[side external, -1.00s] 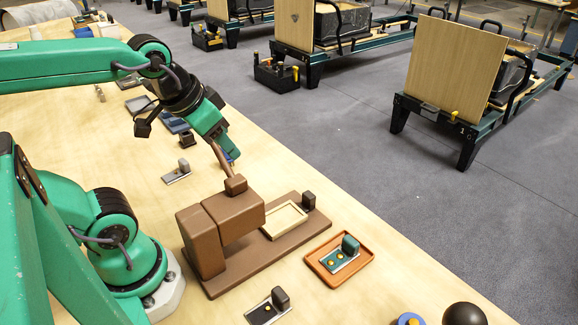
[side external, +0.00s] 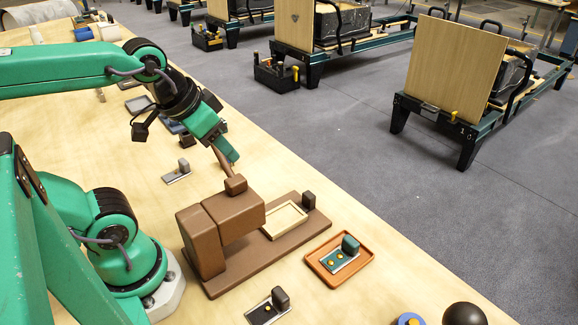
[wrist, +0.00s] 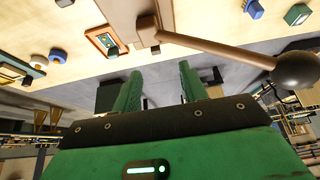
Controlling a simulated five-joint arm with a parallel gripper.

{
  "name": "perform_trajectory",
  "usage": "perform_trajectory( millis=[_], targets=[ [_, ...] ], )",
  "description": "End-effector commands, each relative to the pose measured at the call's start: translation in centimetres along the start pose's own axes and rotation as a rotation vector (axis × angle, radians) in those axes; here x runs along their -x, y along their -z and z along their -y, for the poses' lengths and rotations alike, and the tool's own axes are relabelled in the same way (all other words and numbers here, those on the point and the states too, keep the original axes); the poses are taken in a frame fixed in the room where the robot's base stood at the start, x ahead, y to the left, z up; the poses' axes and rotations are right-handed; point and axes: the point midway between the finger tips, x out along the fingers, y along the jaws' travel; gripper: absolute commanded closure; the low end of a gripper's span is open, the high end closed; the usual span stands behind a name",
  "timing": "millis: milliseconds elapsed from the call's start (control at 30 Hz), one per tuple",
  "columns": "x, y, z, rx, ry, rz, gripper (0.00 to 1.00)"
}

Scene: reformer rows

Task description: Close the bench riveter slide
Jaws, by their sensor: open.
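The bench riveter (side external: 205,235) is a brown block-shaped press on a flat base, at the middle of the side view. A pale rectangular frame (side external: 286,222), which looks like the slide, lies on the base beside the head, with a dark block (side external: 309,201) at the base's far end. A brown lever (side external: 224,165) rises from the top of the head. In the wrist view the lever (wrist: 215,48) ends in a dark ball (wrist: 297,70). My gripper (side external: 231,158) is open and empty, above and behind the head, close to the lever. Its green fingers (wrist: 158,84) are apart; contact with the lever cannot be told.
An orange tray (side external: 322,273) with a teal block fitting stands right of the riveter. A dark fitting (side external: 268,308) lies in front, a grey one (side external: 177,172) behind. A dark ball (side external: 464,315) and blue disc (side external: 408,319) are at lower right. Bare tabletop lies between them.

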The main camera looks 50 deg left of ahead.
Motion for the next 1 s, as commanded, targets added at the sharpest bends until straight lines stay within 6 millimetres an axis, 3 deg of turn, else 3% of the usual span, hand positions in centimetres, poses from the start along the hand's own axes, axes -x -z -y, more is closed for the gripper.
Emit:
perform_trajectory(
  millis=[400, 467, 633, 767, 1000],
  targets=[
    [0.0, 0.0, 0.0, 0.0, 0.0, 0.0, 0.57],
    [0.0, 0.0, 0.0, 0.0, 0.0, 0.0, 0.65],
    [0.1, 0.4, 0.0, 0.0, 0.0, 0.007, 0.98],
    [0.2, 1.2, 0.0, 0.0, -0.001, 0.031, 1.0],
    [0.1, 4.5, -0.2, 0.0, -0.003, 0.113, 1.0]
  ],
)
